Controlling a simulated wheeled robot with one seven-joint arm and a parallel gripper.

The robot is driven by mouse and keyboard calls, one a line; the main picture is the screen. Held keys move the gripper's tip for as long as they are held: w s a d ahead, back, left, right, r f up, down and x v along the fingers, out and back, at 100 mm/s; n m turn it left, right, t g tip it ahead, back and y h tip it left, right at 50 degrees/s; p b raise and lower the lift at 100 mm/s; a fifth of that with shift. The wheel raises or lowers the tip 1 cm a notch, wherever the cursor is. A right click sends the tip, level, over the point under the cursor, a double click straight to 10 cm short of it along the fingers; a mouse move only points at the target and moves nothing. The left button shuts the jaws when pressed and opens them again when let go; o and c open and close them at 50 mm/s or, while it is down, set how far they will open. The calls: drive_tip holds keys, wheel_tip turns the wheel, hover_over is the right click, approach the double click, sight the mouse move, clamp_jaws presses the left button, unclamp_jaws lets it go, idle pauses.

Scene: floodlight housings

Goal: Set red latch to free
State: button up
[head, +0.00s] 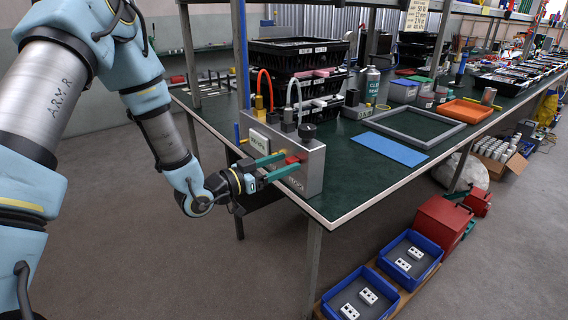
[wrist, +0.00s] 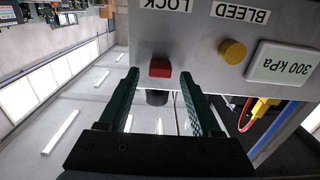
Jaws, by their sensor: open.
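The red latch (head: 293,159) is a small red block on the front face of a grey metal box (head: 313,168) at the table's near edge. In the wrist view, which looks upside down, the red latch (wrist: 160,68) sits near a label reading LOCK. My gripper (head: 281,165) has two green fingers, spread apart at the box's front. In the wrist view my gripper (wrist: 159,77) is open, with the latch between the fingertips and a gap on either side.
A yellow knob (wrist: 232,51) labelled BLEED and a display (wrist: 283,65) reading 300 kPa are on the same face. A dark round part (wrist: 157,97) shows between the fingers. Red and white hoses rise behind the box. A blue mat (head: 390,150) lies to the right.

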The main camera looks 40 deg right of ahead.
drive_tip(key=a+b, duration=0.2)
drive_tip(key=a, duration=0.8)
drive_tip(key=shift+w, duration=0.3)
drive_tip(key=shift+a, duration=0.1)
drive_tip(key=w+a+n+t+y+p, duration=0.4)
drive_tip(key=w+a+n+t+y, duration=0.3)
drive_tip(key=w+a+y, duration=0.95)
drive_tip(key=s+a+r+n+g+p, duration=0.1)
drive_tip(key=s+a+r+n, duration=0.15)
drive_tip(key=a, duration=0.55)
drive_tip(key=s+a+r+n, duration=0.1)
drive_tip(key=s+a+n, duration=0.25)
drive_tip(key=a, duration=0.45)
drive_tip(key=s+a+r+n+g+y+p, duration=0.1)
drive_tip(key=s+a+r+n+g, duration=0.2)
drive_tip(key=s, duration=0.4)
drive_tip(key=shift+s+a+n, duration=0.15)
drive_tip(key=shift+a+n, duration=0.55)
drive_tip(key=shift+a, duration=0.2)
